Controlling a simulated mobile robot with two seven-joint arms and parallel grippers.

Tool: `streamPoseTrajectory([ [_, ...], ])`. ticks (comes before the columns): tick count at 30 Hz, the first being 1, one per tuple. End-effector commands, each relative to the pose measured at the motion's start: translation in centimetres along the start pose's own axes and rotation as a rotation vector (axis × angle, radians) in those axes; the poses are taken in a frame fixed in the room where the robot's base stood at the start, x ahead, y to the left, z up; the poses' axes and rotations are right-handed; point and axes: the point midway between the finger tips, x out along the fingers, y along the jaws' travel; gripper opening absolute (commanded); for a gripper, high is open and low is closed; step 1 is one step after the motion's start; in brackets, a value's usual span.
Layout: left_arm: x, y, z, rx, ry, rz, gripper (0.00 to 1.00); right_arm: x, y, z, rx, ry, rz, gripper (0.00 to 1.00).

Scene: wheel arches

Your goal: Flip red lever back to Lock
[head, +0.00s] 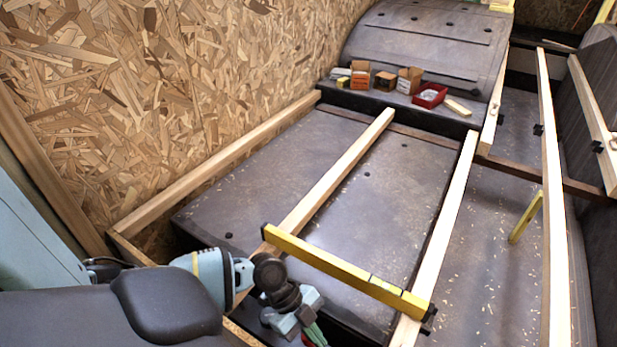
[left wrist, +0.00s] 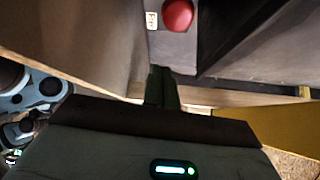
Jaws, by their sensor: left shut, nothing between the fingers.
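In the left wrist view the red lever shows as a rounded red knob (left wrist: 178,15) at the top, cut by the frame edge. My right gripper is not in view.
A yellow level (head: 345,270) lies across the wooden beams (head: 335,180) just beyond my left wrist. Small boxes (head: 385,80) and a red tray (head: 429,95) sit by the wheel arch (head: 420,40). A chipboard wall (head: 180,90) rises at left.

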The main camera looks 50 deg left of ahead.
Motion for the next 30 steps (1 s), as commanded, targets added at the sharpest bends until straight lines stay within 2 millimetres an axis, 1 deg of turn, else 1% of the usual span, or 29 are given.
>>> streamPoseTrajectory([
  [1,-1.5,0.0,1.1,-0.003,-0.014,-0.004,0.0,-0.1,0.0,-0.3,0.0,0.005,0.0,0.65],
  [3,-2.9,0.1,1.5,-0.004,-0.012,-0.003,0.0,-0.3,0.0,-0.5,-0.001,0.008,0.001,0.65],
  [9,-6.3,0.3,2.6,-0.003,-0.008,-0.001,0.0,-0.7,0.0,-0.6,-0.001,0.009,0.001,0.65],
  [12,-7.5,0.3,3.0,-0.002,-0.006,-0.003,0.0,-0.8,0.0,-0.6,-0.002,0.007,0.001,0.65],
  [15,-8.2,0.3,3.3,-0.003,-0.005,-0.003,0.0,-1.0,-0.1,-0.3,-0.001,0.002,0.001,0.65],
  [18,-8.6,0.3,3.4,-0.002,-0.003,-0.003,0.0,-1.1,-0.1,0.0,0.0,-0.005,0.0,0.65],
  [22,-8.7,0.3,3.4,-0.002,-0.003,-0.003,0.0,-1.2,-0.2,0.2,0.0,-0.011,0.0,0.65],
  [30,-8.7,0.3,3.4,-0.002,-0.003,-0.003,0.0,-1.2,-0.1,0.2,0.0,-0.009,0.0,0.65],
])
